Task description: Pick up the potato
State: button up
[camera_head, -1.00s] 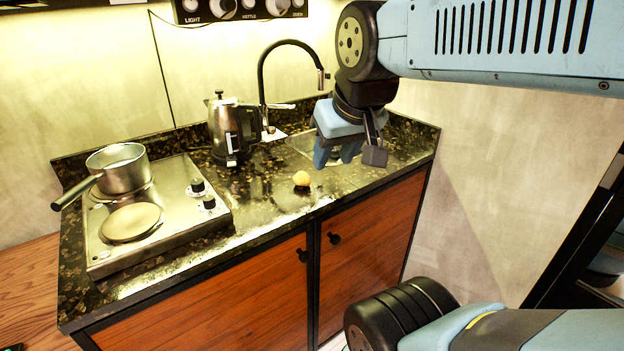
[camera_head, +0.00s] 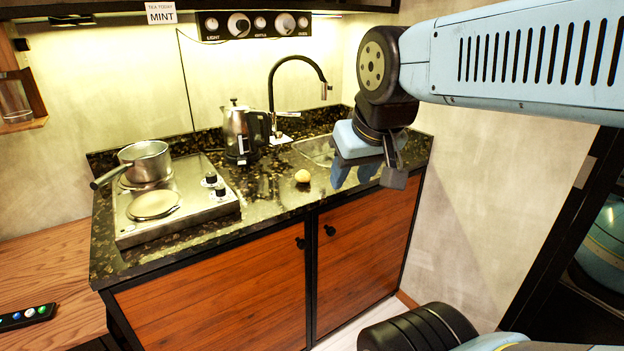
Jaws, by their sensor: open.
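The potato (camera_head: 302,176) is a small, round, pale yellow-brown thing. It lies on the dark speckled countertop (camera_head: 262,208) near the front edge, right of the hob and in front of the kettle. My gripper (camera_head: 354,180) is open and empty, with blue fingers pointing down. In the picture it is to the right of the potato, apart from it, over the front part of the counter by the sink. Its exact height above the counter is hard to tell.
A hob (camera_head: 180,212) with a saucepan (camera_head: 146,160) stands on the left of the counter. A kettle (camera_head: 240,132) and a black tap (camera_head: 272,85) stand behind the potato; the sink (camera_head: 316,150) is at the back right. A remote (camera_head: 28,316) lies on the wooden surface at lower left.

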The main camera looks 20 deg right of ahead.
aim_at(303, 177)
jog(key=u, duration=0.2)
jog(key=i, duration=0.9)
jog(key=z, duration=0.1)
